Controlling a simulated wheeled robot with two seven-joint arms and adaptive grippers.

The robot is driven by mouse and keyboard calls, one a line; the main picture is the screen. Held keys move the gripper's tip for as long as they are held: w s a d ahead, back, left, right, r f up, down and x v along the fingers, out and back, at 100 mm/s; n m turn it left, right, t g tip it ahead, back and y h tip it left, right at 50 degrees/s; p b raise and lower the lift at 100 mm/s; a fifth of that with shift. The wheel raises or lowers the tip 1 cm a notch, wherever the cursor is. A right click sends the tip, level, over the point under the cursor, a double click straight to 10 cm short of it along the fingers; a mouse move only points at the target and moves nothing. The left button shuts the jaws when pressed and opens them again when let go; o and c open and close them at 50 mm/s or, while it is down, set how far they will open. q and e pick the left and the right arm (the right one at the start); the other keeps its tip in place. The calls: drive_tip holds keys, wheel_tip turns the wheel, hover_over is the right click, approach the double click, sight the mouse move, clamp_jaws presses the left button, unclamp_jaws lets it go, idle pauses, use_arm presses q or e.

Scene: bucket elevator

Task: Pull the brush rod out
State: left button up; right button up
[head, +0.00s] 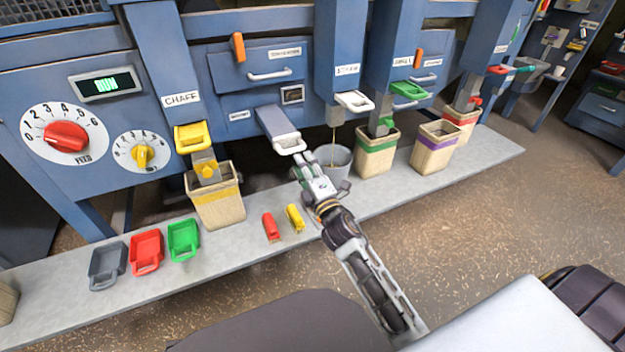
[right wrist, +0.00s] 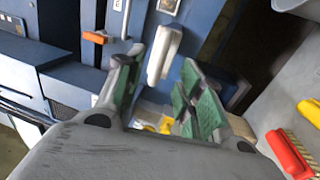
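I cannot make out for sure which part is the brush rod. My right gripper (head: 300,174) reaches up from the lower right, just below a pale sloped part with a white handle (head: 289,146) on the machine's front. In the right wrist view, its green-padded fingers (right wrist: 161,78) are apart with nothing between them. A white handle (right wrist: 165,53) shows beyond the fingertips, seemingly apart from them. An orange handle (head: 238,47) sticks out at the upper left of a drawer panel, and another (head: 419,58) is farther right. My left gripper is not in view.
A grey bucket (head: 338,160) stands beside my right gripper under a thin falling stream. Tan bins with yellow (head: 218,205) and green (head: 376,155) bands flank it. Red (head: 271,227) and yellow (head: 294,217) brushes and several scoops lie on the grey ledge (head: 340,207).

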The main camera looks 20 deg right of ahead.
drive_tip(key=shift+s+d+f, duration=0.1)
drive_tip(key=shift+s+f, duration=0.15)
drive_tip(key=shift+s, duration=1.05)
drive_tip(key=shift+s+d+f, duration=0.1)
drive_tip(key=shift+s+f, duration=0.1)
drive_tip(key=shift+s, duration=1.05)
